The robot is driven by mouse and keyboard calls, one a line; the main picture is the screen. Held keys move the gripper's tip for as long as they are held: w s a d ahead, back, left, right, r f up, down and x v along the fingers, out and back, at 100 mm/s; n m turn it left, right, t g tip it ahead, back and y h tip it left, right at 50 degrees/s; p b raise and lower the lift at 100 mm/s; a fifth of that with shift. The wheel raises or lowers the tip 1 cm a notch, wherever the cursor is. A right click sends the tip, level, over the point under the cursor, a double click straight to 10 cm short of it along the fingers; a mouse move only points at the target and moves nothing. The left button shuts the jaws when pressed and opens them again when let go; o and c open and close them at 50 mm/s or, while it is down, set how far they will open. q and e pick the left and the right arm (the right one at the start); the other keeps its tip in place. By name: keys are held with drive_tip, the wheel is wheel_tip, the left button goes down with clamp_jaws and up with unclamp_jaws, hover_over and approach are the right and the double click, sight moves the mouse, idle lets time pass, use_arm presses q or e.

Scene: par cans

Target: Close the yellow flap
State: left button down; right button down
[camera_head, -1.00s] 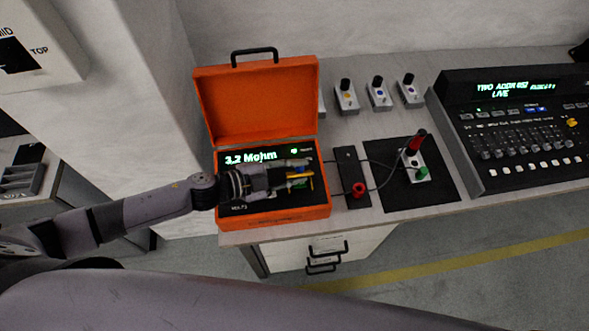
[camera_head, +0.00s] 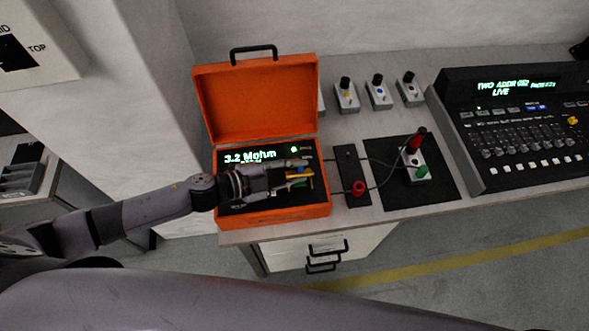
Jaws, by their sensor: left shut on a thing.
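An orange case (camera_head: 257,222) stands on the bench with its lid (camera_head: 258,100) raised. Inside is a dark panel with a lit green display reading 3.2 Mohm (camera_head: 250,157). My left gripper (camera_head: 300,174) reaches over the panel from the left and is shut on the small yellow flap (camera_head: 298,176), which shows between and beside its fingertips. A bit of green shows just below the flap. The fingers hide much of the flap and the panel around it, so how far the flap stands open is hard to tell. My right gripper is not in view.
Right of the case are a dark strip with a red knob (camera_head: 358,188) and a black mat (camera_head: 440,192) bearing a grey box with red and green parts, joined by cables. Small switch boxes (camera_head: 378,95) stand behind. A lighting console (camera_head: 520,125) is at the right.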

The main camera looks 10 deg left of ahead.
use_arm(q)
drive_tip(key=m+b, duration=0.1)
drive_tip(key=b, duration=0.1)
drive_tip(key=s+f+m+t+b, duration=0.1)
drive_tip(key=b, duration=0.2)
drive_tip(key=m+t+b, duration=0.1)
drive_tip(key=m+b, duration=0.1)
drive_tip(key=b, duration=0.1)
drive_tip(key=shift+s+d+f+h, duration=0.3)
drive_tip(key=shift+f, duration=0.1)
drive_tip(key=shift+s+m+t+b, duration=0.15)
drive_tip(key=shift+m+t+b, duration=0.3)
drive_tip(key=shift+b, duration=0.3)
drive_tip(key=shift+r, duration=0.1)
